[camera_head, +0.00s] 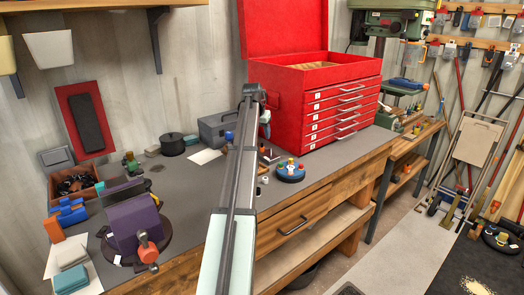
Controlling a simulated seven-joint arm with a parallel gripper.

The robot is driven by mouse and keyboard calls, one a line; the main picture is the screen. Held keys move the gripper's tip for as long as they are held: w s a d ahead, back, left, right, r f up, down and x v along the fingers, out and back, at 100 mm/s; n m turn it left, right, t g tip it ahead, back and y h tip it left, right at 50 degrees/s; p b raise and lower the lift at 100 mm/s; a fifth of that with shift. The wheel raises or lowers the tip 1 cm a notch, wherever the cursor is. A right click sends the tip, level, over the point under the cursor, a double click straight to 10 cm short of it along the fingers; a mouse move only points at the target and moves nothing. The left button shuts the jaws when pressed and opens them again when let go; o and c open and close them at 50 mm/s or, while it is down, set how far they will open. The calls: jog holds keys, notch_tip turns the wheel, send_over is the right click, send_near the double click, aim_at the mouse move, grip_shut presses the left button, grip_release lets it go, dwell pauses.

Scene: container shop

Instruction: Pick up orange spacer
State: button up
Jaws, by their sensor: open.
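The orange spacer cannot be told with certainty at this size. Small orange bits (301,167) show on a round blue holder (290,175) on the bench, right of my arm. An orange block (53,229) lies at the bench's left end, by blue blocks. An orange-red knob (148,252) is on the purple vise (135,222). My gripper (265,127) is at the far end of my raised arm, in front of the red chest, apart from the blue holder. It is open; its fingers are small and partly hidden by the arm.
A red tool chest (340,105) with an open lid stands at the bench's back right. A grey toolbox (214,130), a black pot (172,144) and a wooden bin (76,186) stand farther left. Bare bench top (190,185) lies left of my arm.

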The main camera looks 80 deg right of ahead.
aim_at(262, 144)
jog(key=shift+w+a+x, duration=0.1)
jog(key=shift+w+x, duration=0.05)
jog(key=shift+x, duration=1.7)
jog(key=shift+w+a+x, duration=0.1)
jog(key=shift+x, duration=1.7)
jog(key=shift+f, duration=0.15)
jog(key=shift+c, duration=0.2)
grip_shut()
